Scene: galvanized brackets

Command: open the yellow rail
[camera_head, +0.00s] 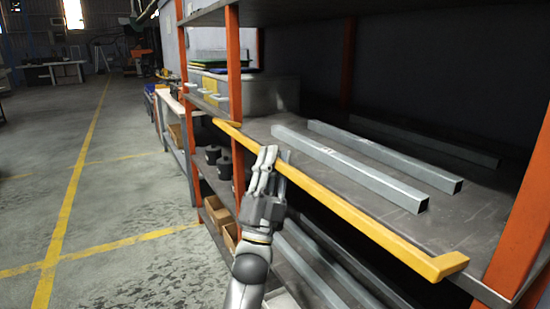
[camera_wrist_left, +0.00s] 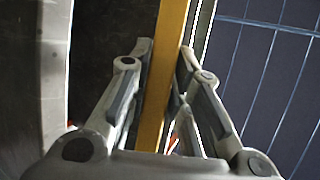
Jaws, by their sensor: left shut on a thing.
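The yellow rail (camera_head: 345,208) is a long bar along the front edge of the middle shelf. Its near end bends inward at the right, close to the near orange post. My left gripper (camera_head: 268,160) is at the rail's far part, with its fingers around the bar. In the left wrist view the rail (camera_wrist_left: 165,75) runs between the two fingers of my left gripper (camera_wrist_left: 163,75), which is shut on it. My right gripper is not in view.
Galvanized square tubes (camera_head: 370,158) lie on the shelf (camera_head: 450,215) behind the rail. An orange post (camera_head: 524,220) stands at the near right, another orange post (camera_head: 234,90) at the far end. Open floor (camera_head: 130,215) lies left.

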